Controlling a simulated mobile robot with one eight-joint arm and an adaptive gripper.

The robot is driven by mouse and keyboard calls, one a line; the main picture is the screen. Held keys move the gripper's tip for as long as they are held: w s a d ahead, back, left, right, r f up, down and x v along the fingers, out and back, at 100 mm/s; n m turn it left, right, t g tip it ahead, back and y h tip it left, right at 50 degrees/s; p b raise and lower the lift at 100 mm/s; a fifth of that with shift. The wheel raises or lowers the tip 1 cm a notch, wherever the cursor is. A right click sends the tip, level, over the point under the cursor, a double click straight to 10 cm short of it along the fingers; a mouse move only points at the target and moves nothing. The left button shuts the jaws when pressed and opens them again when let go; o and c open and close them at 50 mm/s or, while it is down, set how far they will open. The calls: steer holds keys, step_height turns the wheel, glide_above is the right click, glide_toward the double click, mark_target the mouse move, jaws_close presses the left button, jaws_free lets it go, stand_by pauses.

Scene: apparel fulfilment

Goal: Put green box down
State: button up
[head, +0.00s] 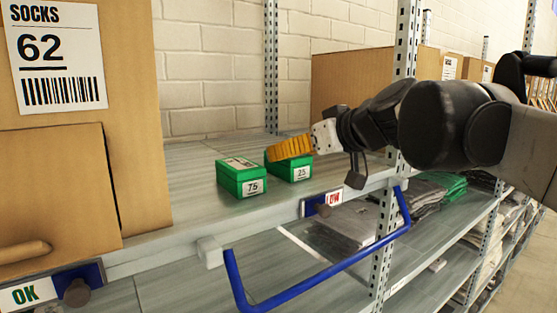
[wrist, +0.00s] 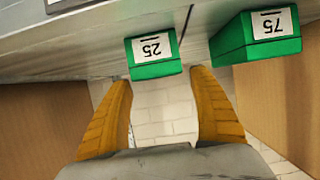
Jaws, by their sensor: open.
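A green box labelled 25 (head: 290,168) sits flat on the upper shelf, and it also shows in the wrist view (wrist: 152,62). A second green box labelled 75 (head: 241,179) stands just to its left on the same shelf. My gripper (head: 280,150) reaches in from the right, with its yellow fingers at the top of the box labelled 25. In the wrist view the fingers are spread apart, with that box lying between and beyond their tips. I cannot tell whether a finger touches it. The box labelled 75 also shows in the wrist view (wrist: 262,38).
The upper shelf (head: 195,210) has bare room left of the boxes. A large SOCKS 62 carton (head: 140,90) stands at the left, and another carton (head: 345,75) behind my arm. A metal post (head: 405,50) and a blue handle bar (head: 315,285) are near the shelf front.

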steer(key=v, duration=0.5)
steer(key=shift+s+r+b, duration=0.1)
steer(key=shift+s+b, duration=0.05)
steer(key=shift+b, duration=0.2)
